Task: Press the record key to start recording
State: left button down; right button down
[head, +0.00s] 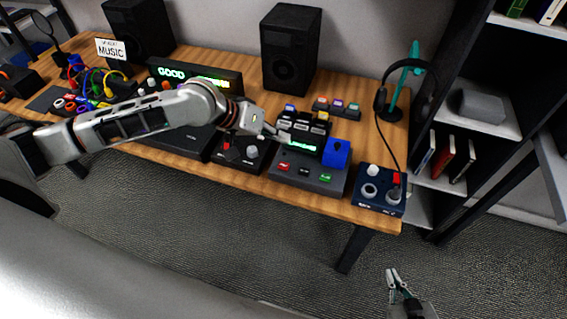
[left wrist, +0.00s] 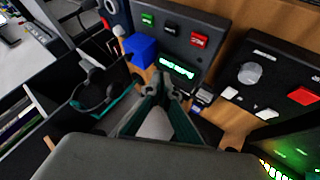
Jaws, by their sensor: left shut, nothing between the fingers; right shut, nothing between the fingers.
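The recorder (head: 300,184) is a dark grey box at the front right of the desk, with a red key (head: 283,167), a dark key (head: 304,173) and a green key (head: 326,177). The left wrist view shows the red key (left wrist: 200,39), whose label is too small to read; it looks like the record key. My left gripper (head: 280,135) is shut and empty behind the keys, near the lit green display (head: 303,146). In the left wrist view its fingertips (left wrist: 164,84) are beside that display, apart from the keys. My right gripper (head: 392,276) is shut and empty, low off the desk's front right.
A blue cube (head: 337,153) sits at the recorder's right. A knobbed box with a red button (left wrist: 303,95) stands to its left. A navy box (head: 380,192), headphones on a teal stand (head: 402,80) and a speaker (head: 291,50) stand nearby. My left arm crosses above the desk.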

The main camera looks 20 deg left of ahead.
pick_arm(q)
jog(key=b, duration=0.8)
send_over(281, 166)
notch_tip(281, 166, down, 7)
jog(key=shift+f, duration=0.8)
jog(key=shift+w+f, duration=0.1)
dwell(0.5)
jog(key=shift+f+p, duration=0.2)
jog(key=shift+p, duration=0.15)
jog(key=shift+f, duration=0.2)
